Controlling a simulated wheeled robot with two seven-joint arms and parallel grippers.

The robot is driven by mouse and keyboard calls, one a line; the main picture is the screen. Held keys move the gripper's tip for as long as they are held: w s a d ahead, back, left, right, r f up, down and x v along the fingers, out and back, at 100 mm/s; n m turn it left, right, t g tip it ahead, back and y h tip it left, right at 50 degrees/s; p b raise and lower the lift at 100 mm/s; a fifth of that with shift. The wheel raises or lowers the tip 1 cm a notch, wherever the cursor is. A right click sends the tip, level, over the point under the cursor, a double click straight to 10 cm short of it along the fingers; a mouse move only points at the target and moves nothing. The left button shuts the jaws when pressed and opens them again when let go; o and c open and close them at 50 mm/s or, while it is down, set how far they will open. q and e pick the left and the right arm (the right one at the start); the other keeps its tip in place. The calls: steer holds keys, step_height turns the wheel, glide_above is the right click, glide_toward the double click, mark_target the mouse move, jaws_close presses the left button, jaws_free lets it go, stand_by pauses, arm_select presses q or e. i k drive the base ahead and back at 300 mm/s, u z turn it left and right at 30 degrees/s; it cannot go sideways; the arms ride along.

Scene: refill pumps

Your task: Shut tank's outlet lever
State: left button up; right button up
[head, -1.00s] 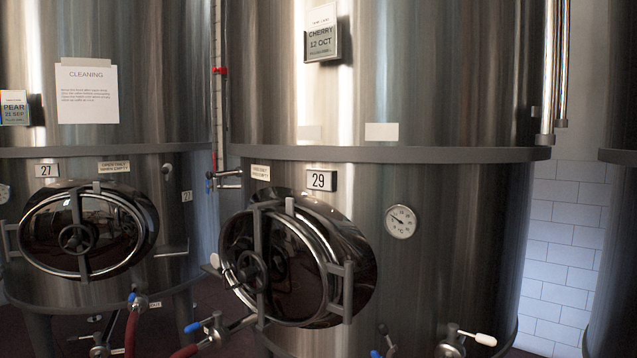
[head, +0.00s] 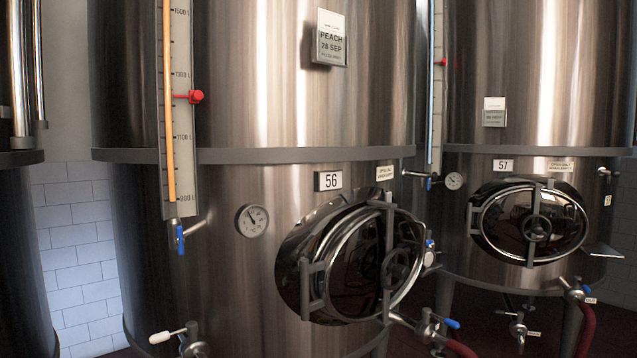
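Tank 56 (head: 230,275) is a tall steel tank in the middle of the head view, with a peach sign (head: 331,40) dated 28 Sep. Low on its right side is an outlet valve with a blue lever (head: 451,323) and a red hose (head: 458,349). A valve with a white handle (head: 160,337) sits at its lower left. Tank 57 (head: 480,240) stands at the right, with a blue-handled valve (head: 586,290) and a red hose (head: 588,328). I cannot tell which lever is the task's. Neither gripper is in view.
A round oval-door hatch (head: 333,262) sticks out from tank 56. A level gauge (head: 178,110) with a red marker and a dial (head: 252,219) are on its front. Another tank (head: 18,250) edges the left, before a white tiled wall (head: 75,240).

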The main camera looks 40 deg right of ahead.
mark_target(427, 313)
steer(key=z, duration=2.4)
steer(key=i, duration=0.7)
steer(key=z, duration=0.45)
steer(key=i, duration=1.25)
steer(key=u, duration=0.55)
